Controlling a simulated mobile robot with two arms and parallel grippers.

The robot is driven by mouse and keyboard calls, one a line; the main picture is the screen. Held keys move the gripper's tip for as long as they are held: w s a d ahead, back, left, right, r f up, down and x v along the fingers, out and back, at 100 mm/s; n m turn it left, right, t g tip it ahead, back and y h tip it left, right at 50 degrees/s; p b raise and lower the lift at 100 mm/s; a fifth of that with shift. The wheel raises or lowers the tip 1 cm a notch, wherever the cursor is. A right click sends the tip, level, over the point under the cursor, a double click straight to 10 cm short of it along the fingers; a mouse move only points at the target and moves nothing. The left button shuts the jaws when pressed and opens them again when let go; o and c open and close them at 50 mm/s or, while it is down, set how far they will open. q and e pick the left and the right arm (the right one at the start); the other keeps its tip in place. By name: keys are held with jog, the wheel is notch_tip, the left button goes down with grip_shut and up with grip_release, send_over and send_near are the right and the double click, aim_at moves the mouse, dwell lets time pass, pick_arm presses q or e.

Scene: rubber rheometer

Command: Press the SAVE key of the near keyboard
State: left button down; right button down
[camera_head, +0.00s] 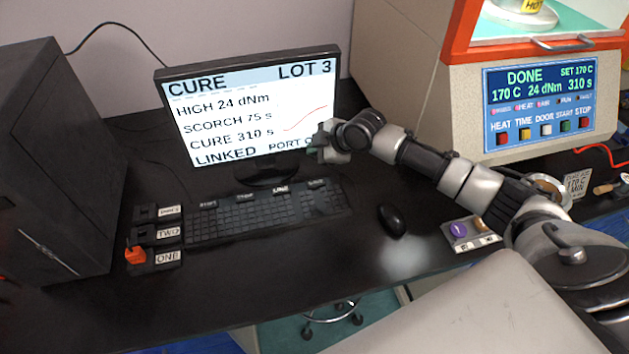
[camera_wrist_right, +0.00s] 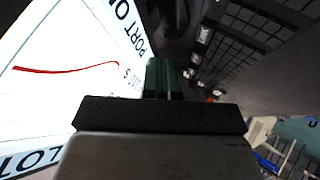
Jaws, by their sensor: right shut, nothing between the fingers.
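The near keyboard (camera_head: 250,218) lies black and flat on the desk below the monitor. A row of small labelled tabs (camera_head: 280,190) runs along its back edge, one brighter than the others; their words are too small to read surely, so I cannot tell which is SAVE. My right gripper (camera_head: 322,152) is shut and empty, raised in front of the monitor's lower right corner, above and behind the keyboard's right end. In the right wrist view its greenish fingers (camera_wrist_right: 163,78) are together, with keys (camera_wrist_right: 204,36) beyond them, apart from the fingertips. My left gripper is not in view.
The monitor (camera_head: 250,105) shows CURE, LOT 3 and LINKED. A mouse (camera_head: 391,220) lies right of the keyboard. Blocks marked ONE (camera_head: 166,257), TWO and likely THREE stand left, an orange plug at ONE. The rheometer (camera_head: 536,110) reads DONE. The front desk is clear.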

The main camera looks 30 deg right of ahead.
jog(key=f+b, duration=0.1)
jog(key=b, duration=0.6)
send_over(316, 184)
notch_tip(316, 184, down, 7)
jog(key=shift+w+r, duration=0.1)
jog(key=shift+r, duration=0.05)
jog(key=shift+f, duration=0.55)
dwell(0.5)
jog(key=shift+f, duration=0.15)
dwell(0.6)
jog(key=shift+f+b, duration=0.35)
